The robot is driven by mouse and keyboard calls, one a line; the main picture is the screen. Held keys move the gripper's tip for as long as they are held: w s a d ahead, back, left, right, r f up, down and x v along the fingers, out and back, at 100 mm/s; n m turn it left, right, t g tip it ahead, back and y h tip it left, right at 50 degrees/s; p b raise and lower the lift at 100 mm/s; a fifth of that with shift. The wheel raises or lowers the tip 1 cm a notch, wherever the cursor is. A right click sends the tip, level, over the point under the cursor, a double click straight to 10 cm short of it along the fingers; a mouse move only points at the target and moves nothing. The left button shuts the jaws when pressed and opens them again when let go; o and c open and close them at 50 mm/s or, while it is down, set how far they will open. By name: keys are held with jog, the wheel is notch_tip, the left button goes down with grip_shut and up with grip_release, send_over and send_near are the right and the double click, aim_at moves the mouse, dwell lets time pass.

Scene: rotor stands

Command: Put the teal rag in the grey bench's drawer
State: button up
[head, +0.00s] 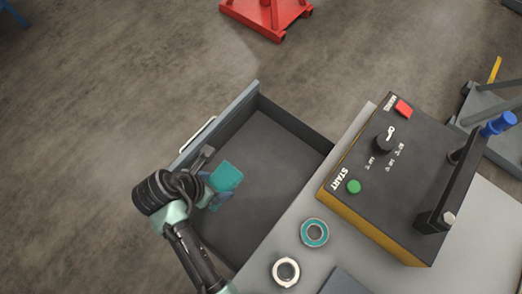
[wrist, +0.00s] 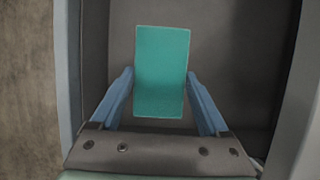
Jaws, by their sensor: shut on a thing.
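The teal rag (head: 227,176) is a flat rectangle over the open drawer in the head view. It also shows in the wrist view (wrist: 161,70), between the blue fingers. My gripper (wrist: 160,88) is shut on the rag, one finger at each side edge. In the head view my gripper (head: 216,190) hangs over the drawer's left part, inside its walls. The grey bench's drawer (head: 262,150) is pulled out and its dark floor looks otherwise empty. I cannot tell whether the rag touches the floor. The bench top (head: 268,249) is light grey.
A control box (head: 365,205) with a green button and a lever stands on the bench top. A teal-and-grey ring (head: 314,232) and a pale ring (head: 286,272) lie near the drawer. A red stand (head: 262,18) is on the floor behind. The drawer's right part is clear.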

jog(key=shift+f+b, duration=0.75)
jog(key=shift+f, duration=4.3)
jog(key=shift+f, duration=0.1)
jog(key=o, duration=1.2)
jog(key=shift+c, duration=0.2)
jog(key=p+v, duration=0.2)
jog(key=v, duration=1)
jog(key=shift+s, duration=0.15)
